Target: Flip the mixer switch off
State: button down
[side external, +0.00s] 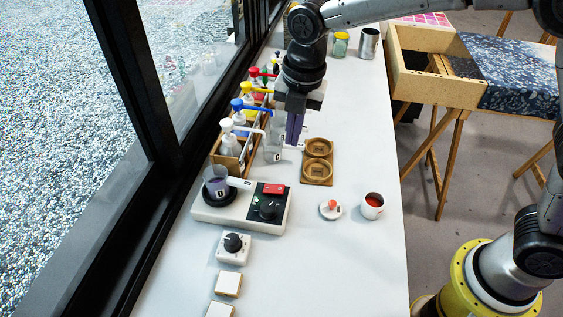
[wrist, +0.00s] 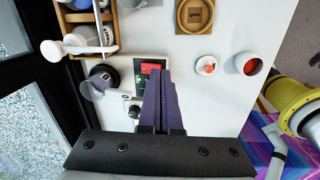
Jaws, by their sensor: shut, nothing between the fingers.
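The mixer (side external: 240,216) is a low white unit with a cup of purple liquid (side external: 217,184) on its left end and a black panel on its right. The red switch also shows in the wrist view (wrist: 148,69), just left of the fingertips. My gripper (side external: 292,143) is shut and empty, with purple fingers pointing down. It hangs above and behind the mixer, apart from it. In the wrist view the fingers (wrist: 164,76) hide part of the panel. I cannot tell which way the switch is set.
A wooden rack (side external: 231,162) of coloured-top bottles stands behind the mixer by the window. A wooden holder (side external: 317,160) with two rings lies to the right. A small dish (side external: 331,211) and a white cup (side external: 372,207) stand right. A separate knob box (side external: 234,248) sits in front.

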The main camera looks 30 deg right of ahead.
jog(key=g, duration=0.1)
send_over(281, 188)
jog(key=shift+n+h, duration=0.3)
jog(key=shift+n, duration=0.1)
notch_tip(281, 188, down, 6)
jog(key=shift+s+r, duration=0.1)
jog(key=shift+f, duration=2.25)
jog(key=shift+r, duration=2.3)
